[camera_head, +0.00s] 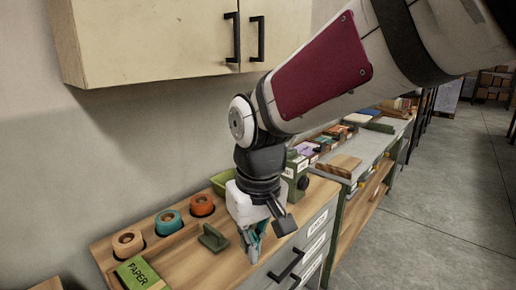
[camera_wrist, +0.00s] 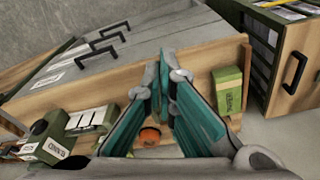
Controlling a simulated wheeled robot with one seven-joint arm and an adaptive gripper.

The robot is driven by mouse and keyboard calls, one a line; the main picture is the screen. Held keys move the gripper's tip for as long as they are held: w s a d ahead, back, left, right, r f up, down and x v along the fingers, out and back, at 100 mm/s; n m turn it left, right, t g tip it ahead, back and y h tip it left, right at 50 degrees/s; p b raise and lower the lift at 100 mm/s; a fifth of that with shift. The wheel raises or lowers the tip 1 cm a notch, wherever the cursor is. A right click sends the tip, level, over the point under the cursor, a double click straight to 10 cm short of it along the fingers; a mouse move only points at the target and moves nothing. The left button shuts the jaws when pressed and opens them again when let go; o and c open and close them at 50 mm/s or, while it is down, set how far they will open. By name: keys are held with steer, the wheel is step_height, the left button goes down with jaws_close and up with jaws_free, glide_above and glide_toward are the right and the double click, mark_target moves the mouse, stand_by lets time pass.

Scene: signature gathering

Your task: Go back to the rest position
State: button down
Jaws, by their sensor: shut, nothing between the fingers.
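My gripper (camera_head: 252,243) is above the wooden counter (camera_head: 208,262), near its front edge, pointing down. In the wrist view its two teal fingers (camera_wrist: 163,88) meet at the tips, shut with nothing between them. My arm reaches in from the upper right of the head view and hides part of the counter behind it.
A green PAPER box (camera_head: 138,274) stands at the left, and a green stamp-like object (camera_head: 212,237) lies near my gripper. A cabinet (camera_head: 150,40) hangs above. Free floor (camera_head: 430,200) lies at right.

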steer(key=s+d+r+m+t, duration=0.1)
steer(key=s+d+r+m, duration=0.1)
steer(key=s+d, duration=0.5)
steer(key=s+d+r+m+t, duration=0.1)
steer(key=s+d+m, duration=0.3)
steer(key=s+d, duration=0.4)
steer(key=d+r+p, duration=0.1)
steer(key=d, duration=0.5)
steer(key=shift+r+t+h, duration=0.25)
steer(key=shift+t+h, duration=0.15)
